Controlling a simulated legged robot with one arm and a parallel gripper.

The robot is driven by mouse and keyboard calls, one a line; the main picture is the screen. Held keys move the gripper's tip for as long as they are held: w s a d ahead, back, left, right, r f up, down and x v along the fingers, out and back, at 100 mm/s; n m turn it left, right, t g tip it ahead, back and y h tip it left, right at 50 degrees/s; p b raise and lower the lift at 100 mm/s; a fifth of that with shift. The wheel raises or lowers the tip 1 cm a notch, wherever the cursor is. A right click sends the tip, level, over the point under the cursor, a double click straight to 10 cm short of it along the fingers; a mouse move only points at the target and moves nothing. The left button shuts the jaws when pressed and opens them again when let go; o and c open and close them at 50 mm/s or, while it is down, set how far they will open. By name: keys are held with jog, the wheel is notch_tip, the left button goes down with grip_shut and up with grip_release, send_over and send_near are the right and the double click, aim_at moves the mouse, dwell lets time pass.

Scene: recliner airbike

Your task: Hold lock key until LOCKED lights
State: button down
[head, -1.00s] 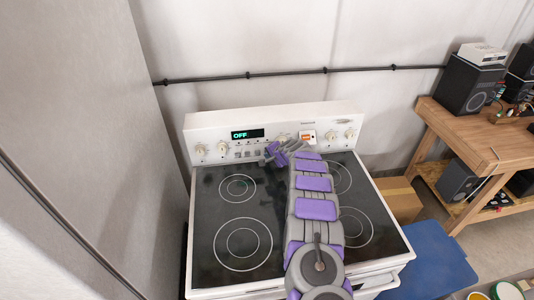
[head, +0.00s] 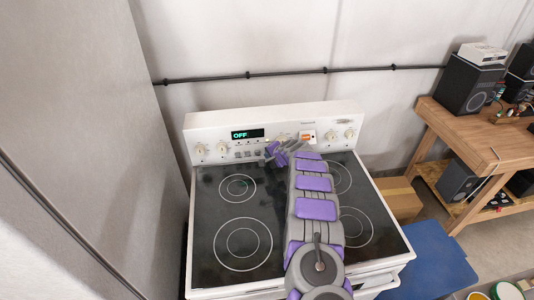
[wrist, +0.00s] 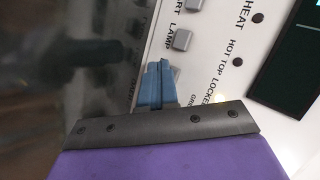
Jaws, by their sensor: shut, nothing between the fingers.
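The white stove's control panel (head: 225,150) stands at the back of the cooktop, with its display (head: 247,133) reading OFF in green. My gripper (head: 270,152) is at the panel below the display. In the wrist view its blue fingertips (wrist: 155,84) are together, with nothing between them. They are over the key row, just below the grey LAMP key (wrist: 182,39). The lock key is not clearly visible there; the fingers cover that spot, and I cannot tell whether they press it. The LOCKED label (wrist: 213,88) shows partly; its light is hidden by my gripper. The HOT TOP light (wrist: 238,62) is dark.
The glass cooktop (head: 208,210) lies under my arm. Knobs (head: 199,150) flank the panel. A tall grey surface (head: 90,130) stands close on the left. A wooden bench (head: 450,125) with speakers, a cardboard box (head: 402,197) and a blue mat (head: 425,255) are on the right.

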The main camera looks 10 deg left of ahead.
jog(key=shift+s+d+b, duration=0.1)
jog(key=shift+s+b, duration=0.25)
jog(key=shift+b, duration=0.5)
jog(key=shift+s+b, duration=0.4)
jog(key=shift+b, duration=0.05)
jog(key=shift+d, duration=0.1)
jog(key=b, duration=0.1)
jog(key=s+b, duration=0.1)
jog(key=shift+s+d+f+b, duration=0.15)
jog(key=shift+s+d+b, duration=0.05)
jog(key=shift+s+b, duration=0.1)
jog(key=s+b, duration=0.1)
jog(key=s+d+b, duration=0.1)
jog(key=s+b, duration=0.1)
jog(key=shift+s, duration=0.15)
